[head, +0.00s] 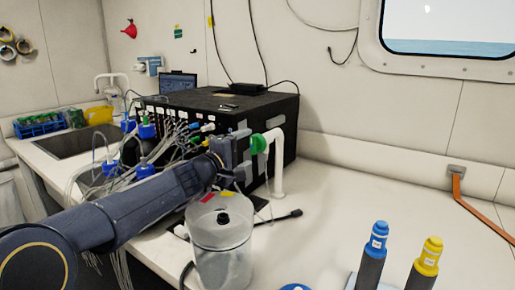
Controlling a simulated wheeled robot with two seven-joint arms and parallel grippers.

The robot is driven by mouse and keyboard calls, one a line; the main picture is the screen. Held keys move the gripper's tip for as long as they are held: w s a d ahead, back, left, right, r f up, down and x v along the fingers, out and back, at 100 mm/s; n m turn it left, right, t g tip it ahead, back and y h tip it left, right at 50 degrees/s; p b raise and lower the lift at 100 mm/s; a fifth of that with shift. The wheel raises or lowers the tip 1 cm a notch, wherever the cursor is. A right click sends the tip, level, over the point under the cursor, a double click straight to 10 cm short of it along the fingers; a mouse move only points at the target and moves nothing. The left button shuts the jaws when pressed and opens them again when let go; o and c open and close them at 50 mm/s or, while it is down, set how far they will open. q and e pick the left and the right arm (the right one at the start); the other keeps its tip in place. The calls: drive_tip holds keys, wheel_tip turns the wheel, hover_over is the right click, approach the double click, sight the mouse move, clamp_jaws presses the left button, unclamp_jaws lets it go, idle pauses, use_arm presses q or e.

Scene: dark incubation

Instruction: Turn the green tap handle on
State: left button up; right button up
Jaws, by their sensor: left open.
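The green tap handle (258,144) sits on a white tap pipe (279,168) that stands on the counter in front of the black box. My left arm reaches in from the lower left. My left gripper (243,143) is open, at the left side of the green handle. It is very close to the handle; I cannot tell whether it touches. The arm and gripper hide part of what lies behind them. My right gripper is not in view.
A clear lidded container (221,250) stands below my left gripper. The black box (225,106) with many tubes and blue-capped bottles is behind my arm. Dark cylinders with blue (377,238) and yellow (428,255) tops stand front right. The counter (375,180) right of the tap is clear.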

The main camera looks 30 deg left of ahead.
sight(252, 146)
use_arm(q)
drive_tip(key=w, duration=0.4)
drive_tip(key=w+p, duration=0.1)
drive_tip(key=w, duration=0.1)
drive_tip(key=shift+w+d, duration=0.2)
drive_tip(key=shift+d, duration=0.05)
drive_tip(key=shift+c, duration=0.2)
drive_tip(key=c, duration=0.9)
